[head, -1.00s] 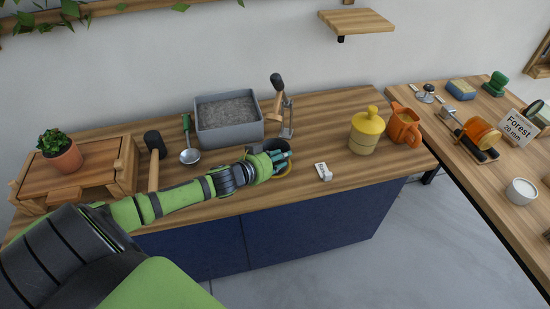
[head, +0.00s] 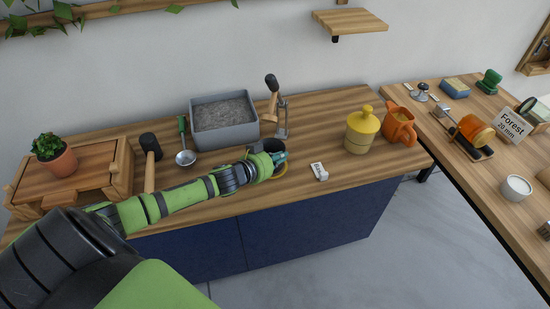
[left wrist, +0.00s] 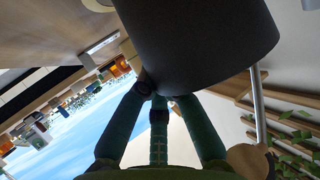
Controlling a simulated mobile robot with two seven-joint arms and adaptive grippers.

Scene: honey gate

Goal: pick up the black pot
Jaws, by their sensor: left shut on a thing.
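The black pot (left wrist: 200,40) fills the upper middle of the left wrist view, a dark smooth cylinder right at my fingers. In the head view the pot (head: 272,146) shows only in part, its dark rim behind my left gripper (head: 277,158). The gripper is at the front middle of the wooden counter, shut on the pot. In the left wrist view the teal fingers (left wrist: 160,110) reach up to the pot's wall. Whether the pot's base touches the counter is hidden. My right gripper is not in view.
Close behind stand a grey sand-filled tray (head: 224,140) and a metal stand with a wooden handle (head: 282,120). A small white label block (head: 319,171) lies to the right. A yellow jar (head: 360,135) and orange jug (head: 398,127) stand farther right. A ladle (head: 186,157) lies left.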

